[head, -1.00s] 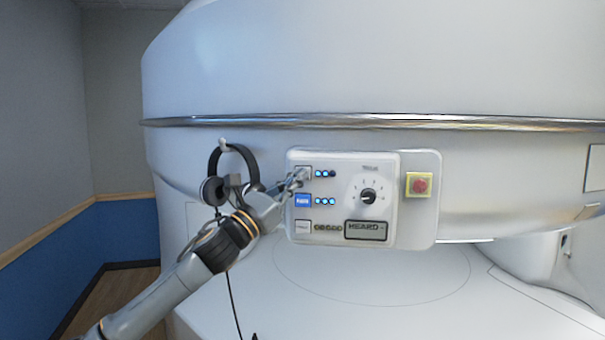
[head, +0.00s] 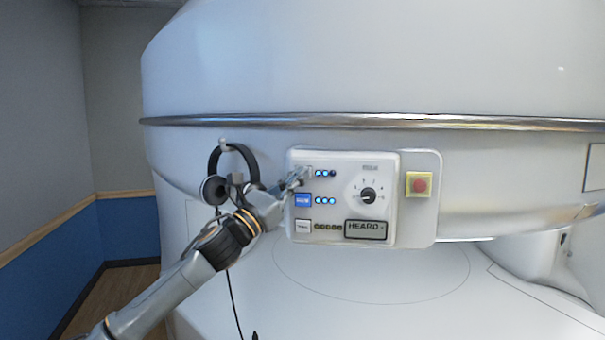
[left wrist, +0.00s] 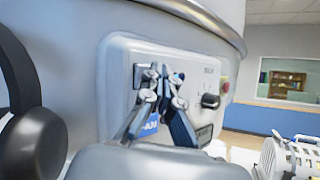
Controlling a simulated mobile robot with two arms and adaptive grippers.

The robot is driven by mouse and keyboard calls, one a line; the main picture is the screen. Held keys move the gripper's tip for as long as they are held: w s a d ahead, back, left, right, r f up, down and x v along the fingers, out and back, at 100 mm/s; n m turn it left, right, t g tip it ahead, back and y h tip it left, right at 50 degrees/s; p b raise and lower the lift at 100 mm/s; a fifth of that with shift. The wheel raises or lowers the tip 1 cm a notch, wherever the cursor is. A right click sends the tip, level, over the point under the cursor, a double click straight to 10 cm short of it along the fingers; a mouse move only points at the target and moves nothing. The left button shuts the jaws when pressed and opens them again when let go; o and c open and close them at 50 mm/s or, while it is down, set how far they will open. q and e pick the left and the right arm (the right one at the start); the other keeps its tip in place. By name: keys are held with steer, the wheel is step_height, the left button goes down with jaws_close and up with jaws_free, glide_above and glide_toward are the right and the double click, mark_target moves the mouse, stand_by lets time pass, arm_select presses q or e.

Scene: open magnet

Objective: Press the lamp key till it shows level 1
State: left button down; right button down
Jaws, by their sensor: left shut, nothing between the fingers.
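The control panel (head: 345,215) is on the white machine's front. Its top left key (head: 308,170) is partly hidden by my fingers, and I cannot read its label. Beside it are three small lights (head: 325,173), two lit blue and the right one dark. My left gripper (head: 299,178) is shut and empty, with its tips at or just in front of that key; I cannot tell whether they touch. In the left wrist view the dark-framed key (left wrist: 140,74) shows just left of the fingertips (left wrist: 162,80). My right gripper is not in view.
A blue key (head: 303,200) with three lit lights (head: 325,201) and a white key (head: 303,226) sit below. A dial (head: 368,195) and a red button (head: 419,185) are to the right. Headphones (head: 216,188) hang close behind my left gripper.

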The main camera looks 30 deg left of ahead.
arm_select(q)
steer(key=shift+w+a, duration=0.1)
steer(key=shift+w, duration=0.1)
steer(key=shift+s, duration=0.1)
stand_by(0.5)
steer(key=shift+s+d+f+b, duration=0.1)
steer(key=shift+s+d+b, duration=0.3)
steer(key=shift+s, duration=0.25)
steer(key=shift+s, duration=0.1)
steer(key=s+b, duration=0.1)
steer(key=s+d, duration=0.1)
steer(key=s, duration=0.1)
steer(key=s+d+b, duration=0.1)
steer(key=shift+s+b, duration=0.25)
steer(key=shift+b, duration=0.05)
